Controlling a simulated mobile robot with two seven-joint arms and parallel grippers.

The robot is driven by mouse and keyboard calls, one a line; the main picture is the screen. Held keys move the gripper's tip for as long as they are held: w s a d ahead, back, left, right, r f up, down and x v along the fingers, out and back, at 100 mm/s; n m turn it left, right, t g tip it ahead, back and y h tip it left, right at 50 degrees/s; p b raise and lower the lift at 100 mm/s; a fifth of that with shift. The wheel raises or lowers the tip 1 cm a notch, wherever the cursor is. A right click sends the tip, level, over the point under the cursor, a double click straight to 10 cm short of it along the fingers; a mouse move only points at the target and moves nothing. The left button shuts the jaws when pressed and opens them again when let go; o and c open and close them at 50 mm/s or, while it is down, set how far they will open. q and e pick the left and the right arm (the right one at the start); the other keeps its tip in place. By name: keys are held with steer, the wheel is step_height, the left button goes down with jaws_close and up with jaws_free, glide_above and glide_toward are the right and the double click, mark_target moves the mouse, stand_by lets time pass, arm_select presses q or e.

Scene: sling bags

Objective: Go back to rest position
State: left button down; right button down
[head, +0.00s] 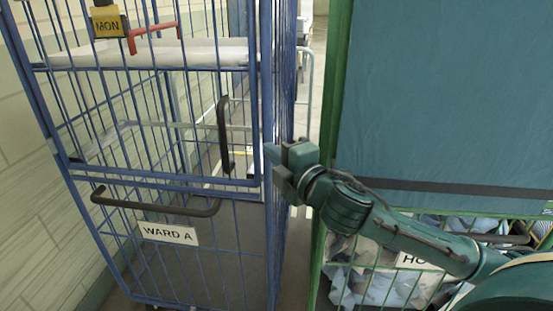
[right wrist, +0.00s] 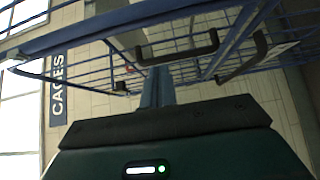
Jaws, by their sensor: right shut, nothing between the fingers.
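My right gripper (head: 279,165) is in the middle of the head view, beside the right front edge of a blue wire cage (head: 268,90). Its fingers are shut with nothing held; they also show in the right wrist view (right wrist: 157,88), pointing toward the blue bars. I cannot tell whether they touch the cage. My right arm reaches in from the lower right. My left gripper is not in view.
The blue cage has black handles (head: 155,208), a "WARD A" label (head: 170,233) and a white shelf (head: 150,55). A green cage with a teal cover (head: 440,90) stands at right, holding cloth bundles (head: 365,275). A narrow gap separates them. A "CAGES" sign (right wrist: 58,88) hangs behind.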

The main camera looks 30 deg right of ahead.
steer(key=s+a+f+m+g+y+p, duration=0.1)
steer(key=s+a+f+m+g, duration=0.2)
steer(key=f, duration=0.7)
steer(key=s+a+f+m+g, duration=0.1)
steer(key=s+a+f+m, duration=0.3)
steer(key=f, duration=0.5)
arm_select(q)
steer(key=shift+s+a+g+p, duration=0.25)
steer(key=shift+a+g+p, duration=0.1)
steer(key=shift+p, duration=0.15)
arm_select(e)
steer(key=s+a+f+m+g, duration=0.2)
steer(key=s+f+m, duration=0.7)
steer(key=s+f, duration=0.5)
steer(key=shift+s+g, duration=0.45)
steer(key=shift+g, duration=0.15)
steer(key=shift+a, duration=0.1)
